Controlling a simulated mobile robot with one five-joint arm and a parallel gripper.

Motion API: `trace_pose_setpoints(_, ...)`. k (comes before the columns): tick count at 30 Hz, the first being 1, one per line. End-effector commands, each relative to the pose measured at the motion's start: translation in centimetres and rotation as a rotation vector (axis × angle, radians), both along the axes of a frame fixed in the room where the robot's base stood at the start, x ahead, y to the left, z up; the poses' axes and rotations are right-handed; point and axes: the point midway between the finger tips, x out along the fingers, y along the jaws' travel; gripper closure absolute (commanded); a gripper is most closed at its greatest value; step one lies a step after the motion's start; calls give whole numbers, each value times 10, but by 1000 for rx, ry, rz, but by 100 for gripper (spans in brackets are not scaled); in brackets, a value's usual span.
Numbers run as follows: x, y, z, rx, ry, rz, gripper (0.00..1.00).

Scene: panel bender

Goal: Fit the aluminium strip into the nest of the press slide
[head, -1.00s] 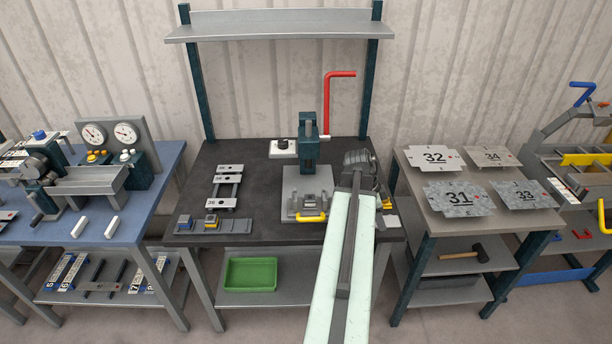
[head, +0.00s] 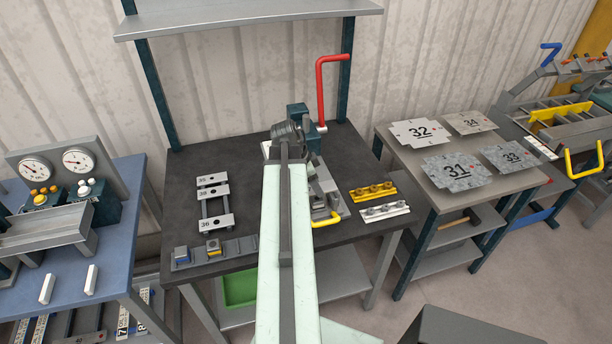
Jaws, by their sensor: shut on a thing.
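The press (head: 300,114) stands at the back of the dark bench, with a red crank lever (head: 320,88). Its slide (head: 321,190) lies in front, with a yellow handle (head: 328,220). My arm hides the slide's left side and probably part of its nest. My gripper (head: 287,133) is in front of the press, seen from behind. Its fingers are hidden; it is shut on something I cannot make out. A silver strip-like piece with bumps (head: 386,211) lies on the bench right of the slide, beside a similar yellow piece (head: 373,192).
Numbered plates (head: 214,192) lie on a rack at the bench's left, above a grey block strip (head: 232,248) with small blocks. A right-hand table holds numbered sheets (head: 453,177). A blue table (head: 112,225) with gauges stands left.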

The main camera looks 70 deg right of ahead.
Motion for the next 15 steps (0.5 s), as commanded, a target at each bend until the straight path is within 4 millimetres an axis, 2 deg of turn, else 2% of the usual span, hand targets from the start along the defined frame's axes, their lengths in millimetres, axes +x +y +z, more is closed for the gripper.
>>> trace_pose_setpoints(2,1,0,2,0,0,1,99)
trace_pose_setpoints(8,4,3,32,0,0,11,99)
trace_pose_setpoints(15,6,3,22,0,0,14,99)
